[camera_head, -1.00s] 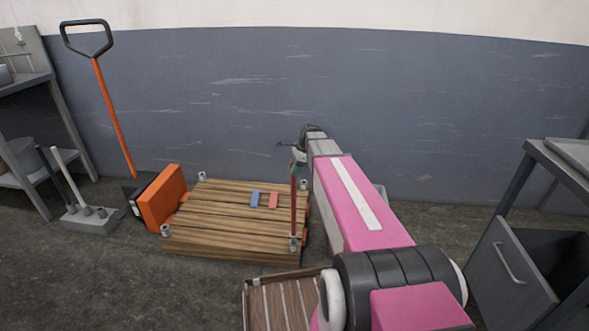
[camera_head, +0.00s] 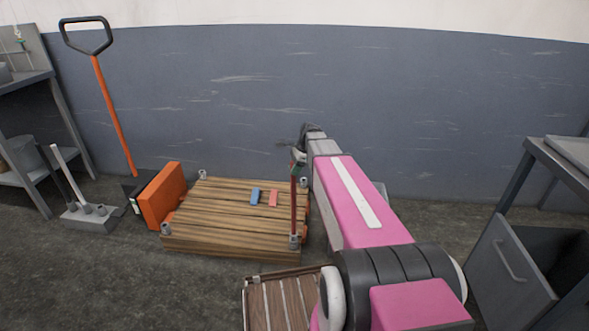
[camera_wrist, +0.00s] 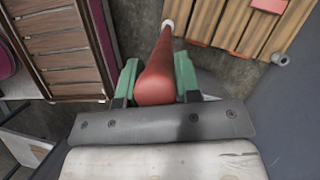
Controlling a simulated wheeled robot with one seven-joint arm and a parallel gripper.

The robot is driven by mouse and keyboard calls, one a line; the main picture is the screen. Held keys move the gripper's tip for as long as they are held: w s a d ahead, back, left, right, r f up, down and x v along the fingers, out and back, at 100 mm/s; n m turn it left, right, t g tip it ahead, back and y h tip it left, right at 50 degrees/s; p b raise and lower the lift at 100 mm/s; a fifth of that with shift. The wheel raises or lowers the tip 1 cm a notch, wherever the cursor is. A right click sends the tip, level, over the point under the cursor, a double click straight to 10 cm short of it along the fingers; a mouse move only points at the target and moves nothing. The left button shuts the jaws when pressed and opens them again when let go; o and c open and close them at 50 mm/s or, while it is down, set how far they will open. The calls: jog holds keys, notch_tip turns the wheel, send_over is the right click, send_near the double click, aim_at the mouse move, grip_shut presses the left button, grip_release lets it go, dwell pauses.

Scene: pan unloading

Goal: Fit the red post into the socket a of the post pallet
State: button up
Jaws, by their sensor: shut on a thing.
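The red post (camera_head: 293,208) stands upright at the near right corner of the wooden post pallet (camera_head: 225,245). My gripper (camera_head: 298,157) is shut on the post near its upper end. In the wrist view the green fingers of my gripper (camera_wrist: 157,85) lie on both sides of the red post (camera_wrist: 157,75), whose far end meets a pale ring at the pallet's edge. The post's foot is at the near right corner socket (camera_head: 294,242); I cannot tell how deep it sits. Other corner sockets show at the near left (camera_head: 167,229) and far left (camera_head: 202,174). Socket letters are not readable.
A blue block (camera_head: 255,195) and a red block (camera_head: 273,198) lie on the pallet. An orange-handled pallet truck (camera_head: 115,110) stands at its left. A slatted wooden crate (camera_head: 262,304) lies in front.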

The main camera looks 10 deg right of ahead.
jog(key=shift+f, duration=1.95)
dwell(1.5)
jog(key=o, duration=1)
jog(key=shift+r, duration=0.15)
jog(key=v, duration=1)
jog(key=shift+r, duration=0.25)
jog(key=shift+d, duration=0.1)
